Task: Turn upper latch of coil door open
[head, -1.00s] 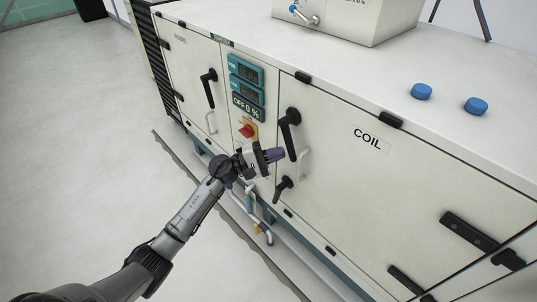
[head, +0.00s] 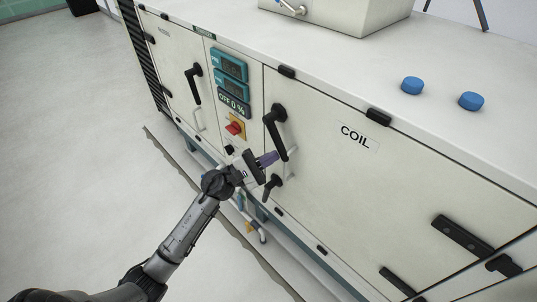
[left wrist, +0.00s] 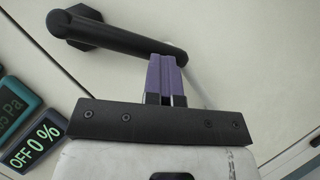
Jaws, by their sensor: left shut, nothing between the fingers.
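The coil door (head: 350,190) is a cream panel labelled COIL and looks closed. Its upper latch (head: 276,132) is a black lever near the left edge, hanging downward and slightly right from its pivot. My left gripper (head: 268,158) is shut and empty, its purple fingers beside the lower end of this lever. In the left wrist view the purple fingertips (left wrist: 166,75) lie together at the free end of the black lever (left wrist: 115,32); I cannot tell if they touch it. The lower latch (head: 271,185) sits below. My right gripper is not in view.
A pale handle (head: 291,140) sits beside the upper latch. To the left are teal displays (head: 230,82), a red switch (head: 235,128) and another door with a black latch (head: 193,83). Blue caps (head: 412,85) stand on top. The floor at left is clear.

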